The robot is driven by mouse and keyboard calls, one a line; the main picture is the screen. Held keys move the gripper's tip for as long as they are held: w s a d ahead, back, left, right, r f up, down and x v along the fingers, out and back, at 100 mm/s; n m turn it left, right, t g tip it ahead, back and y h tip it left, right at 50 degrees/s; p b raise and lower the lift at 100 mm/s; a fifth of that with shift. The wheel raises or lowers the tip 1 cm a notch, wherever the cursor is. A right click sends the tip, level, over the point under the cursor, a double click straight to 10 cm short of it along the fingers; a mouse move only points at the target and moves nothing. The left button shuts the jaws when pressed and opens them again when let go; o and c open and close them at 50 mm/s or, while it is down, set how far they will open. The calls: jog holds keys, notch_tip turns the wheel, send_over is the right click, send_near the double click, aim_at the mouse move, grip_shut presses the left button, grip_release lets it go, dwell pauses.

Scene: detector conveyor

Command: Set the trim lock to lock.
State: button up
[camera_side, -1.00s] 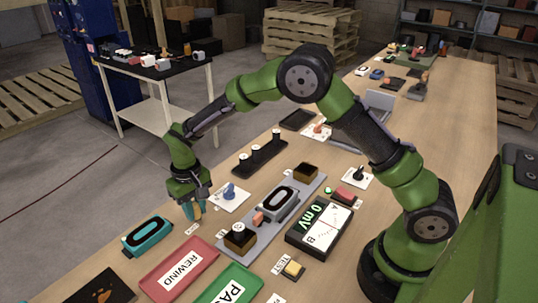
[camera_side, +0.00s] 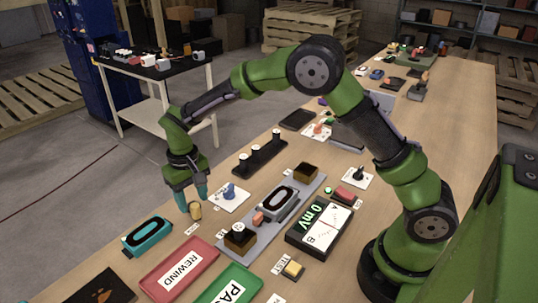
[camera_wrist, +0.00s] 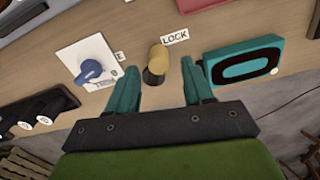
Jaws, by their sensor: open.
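A tan cylindrical knob (camera_side: 195,210) stands on the bench; in the wrist view it appears as a tan knob (camera_wrist: 158,59) above a dark base. A white LOCK label (camera_wrist: 175,37) lies just beside it. My gripper (camera_side: 193,197) is open with teal fingers, close behind and above the knob in the side view. In the wrist view my gripper (camera_wrist: 162,72) has one finger on each side of the knob's base, with visible gaps; the knob is not gripped. Exact height above the bench is hard to tell.
A blue knob on a white plate (camera_side: 229,195) is close to the right of my gripper. A teal device (camera_side: 147,238) lies to the left. The red REWIND tray (camera_side: 178,270) and a grey plate with a black-ringed unit (camera_side: 277,203) are nearby.

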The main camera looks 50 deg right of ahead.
aim_at(193, 204)
notch_tip(193, 204, up, 13)
dwell(0.3)
jog(key=shift+w, duration=0.1)
jog(key=s+d+r+t, duration=0.2)
jog(key=s+d, duration=0.1)
jog(key=s, duration=0.5)
jog(key=s+d+r+m+t+y, duration=0.1)
jog(key=s+d+t, duration=0.1)
jog(key=s, duration=0.6)
jog(key=s+d+r+m+t+y, duration=0.1)
jog(key=s+d+r+t, duration=0.1)
jog(key=s, duration=0.6)
jog(key=d+t, duration=0.1)
jog(key=d, duration=0.1)
jog(key=shift+d+r, duration=0.3)
jog(key=shift+d, duration=0.1)
